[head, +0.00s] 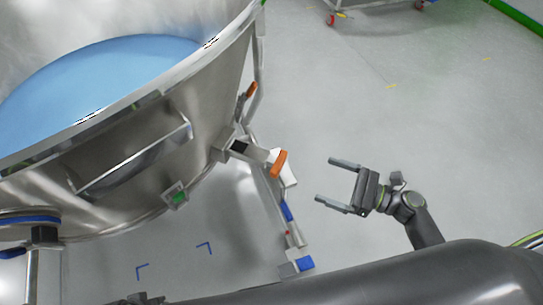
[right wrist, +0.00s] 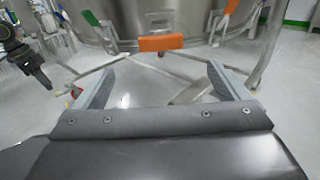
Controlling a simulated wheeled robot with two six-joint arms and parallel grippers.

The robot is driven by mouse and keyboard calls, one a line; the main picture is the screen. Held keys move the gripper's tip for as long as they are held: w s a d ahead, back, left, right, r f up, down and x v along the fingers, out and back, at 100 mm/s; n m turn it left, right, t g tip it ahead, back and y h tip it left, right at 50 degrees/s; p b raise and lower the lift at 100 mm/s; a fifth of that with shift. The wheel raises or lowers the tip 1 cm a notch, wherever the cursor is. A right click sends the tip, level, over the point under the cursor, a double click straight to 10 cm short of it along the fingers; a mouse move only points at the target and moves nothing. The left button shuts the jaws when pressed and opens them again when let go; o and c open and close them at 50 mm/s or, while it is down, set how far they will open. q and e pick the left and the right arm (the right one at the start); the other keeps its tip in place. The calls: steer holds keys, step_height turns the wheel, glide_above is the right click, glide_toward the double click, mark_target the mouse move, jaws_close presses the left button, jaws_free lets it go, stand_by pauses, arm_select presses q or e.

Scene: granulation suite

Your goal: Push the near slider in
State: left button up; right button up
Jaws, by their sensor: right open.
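The near slider is a metal bar with an orange end (head: 278,162), sticking out from the side of the steel vessel (head: 215,140). In the right wrist view the orange end (right wrist: 161,43) is ahead, between and beyond the fingertips. My right gripper (head: 325,179) is open and empty, to the right of the orange end with a gap between. Its fingers also show in the right wrist view (right wrist: 160,72). A dark piece at the left of the right wrist view (right wrist: 30,65) looks like my left arm's end; its jaws are unclear.
Another orange handle (head: 251,90) sits farther along the vessel. A green tag (head: 177,197) is on its side, and blue material (head: 105,75) fills it. A metal leg with a blue foot (head: 303,264) stands below.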

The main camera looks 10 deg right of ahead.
mark_target(276, 162)
steer(key=x, duration=1.6)
steer(key=shift+w+a, duration=0.1)
steer(key=shift+a, duration=0.05)
steer(key=shift+c, duration=0.4)
steer(key=c, duration=1.3)
steer(key=x, duration=0.4)
steer(key=shift+w+a, duration=0.25)
steer(key=shift+a, duration=0.05)
steer(key=o, duration=1.4)
steer(key=shift+d, duration=0.1)
steer(key=v, duration=1.7)
steer(key=shift+s+d+p, duration=0.15)
steer(key=shift+s+p, duration=0.05)
steer(key=shift+p, duration=0.1)
